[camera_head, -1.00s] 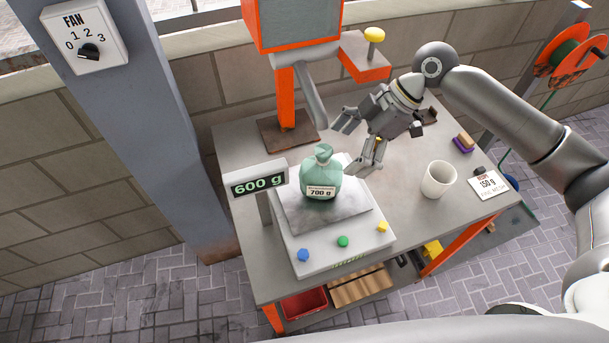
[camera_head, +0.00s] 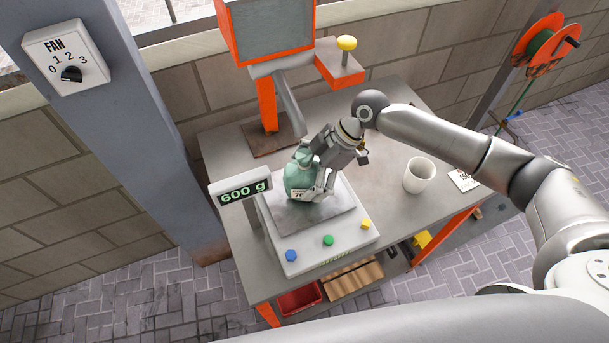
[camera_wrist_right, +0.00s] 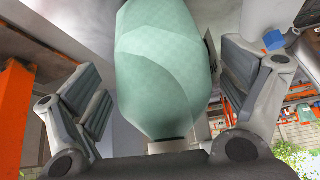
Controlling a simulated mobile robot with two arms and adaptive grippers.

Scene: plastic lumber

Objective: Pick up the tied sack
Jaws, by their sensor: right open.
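The tied sack (camera_head: 296,182) is pale green and stands on the metal plate of the scale (camera_head: 325,238); its label is mostly hidden by my right gripper. My right gripper (camera_head: 309,177) comes at the sack from the right, one finger at its far side and one at its near side. In the right wrist view the sack (camera_wrist_right: 165,65) fills the space between the two open fingers. A gap shows between the sack and each finger there. My left gripper is not in view.
A white cup (camera_head: 419,175) and a card (camera_head: 463,180) are on the right of the table (camera_head: 385,130). A fan switch (camera_head: 67,60) is on the pillar.

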